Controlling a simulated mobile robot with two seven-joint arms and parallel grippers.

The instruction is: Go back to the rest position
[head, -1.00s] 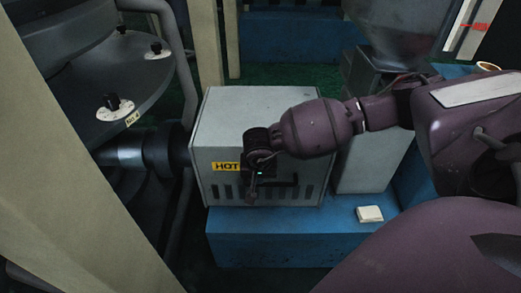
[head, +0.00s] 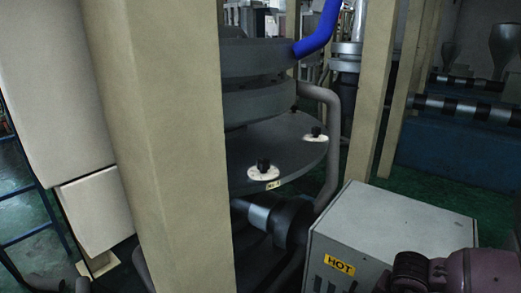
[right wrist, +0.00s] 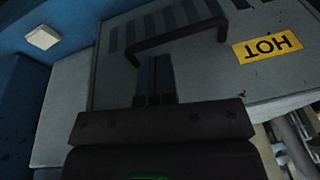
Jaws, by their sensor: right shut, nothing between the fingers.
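My right gripper (right wrist: 154,78) is shut with nothing between its fingers. In the right wrist view its fingertips are close to the dark handle (right wrist: 178,38) on the front of a grey box (right wrist: 210,72) with a yellow HOT label (right wrist: 267,47). I cannot tell whether they touch the handle. In the head view the grey box (head: 385,225) is at the lower right, and its HOT label (head: 340,267) shows near the bottom edge. My purple right arm comes in at the lower right corner; its fingers are cut off there. My left gripper is not in view.
A beige post (head: 165,150) stands close at left centre. Behind it are a round grey machine plate (head: 290,150) with knobs and a dark shaft (head: 270,218) beside the box. Another post (head: 385,90) stands behind the box. A small pale block (right wrist: 42,36) lies on blue.

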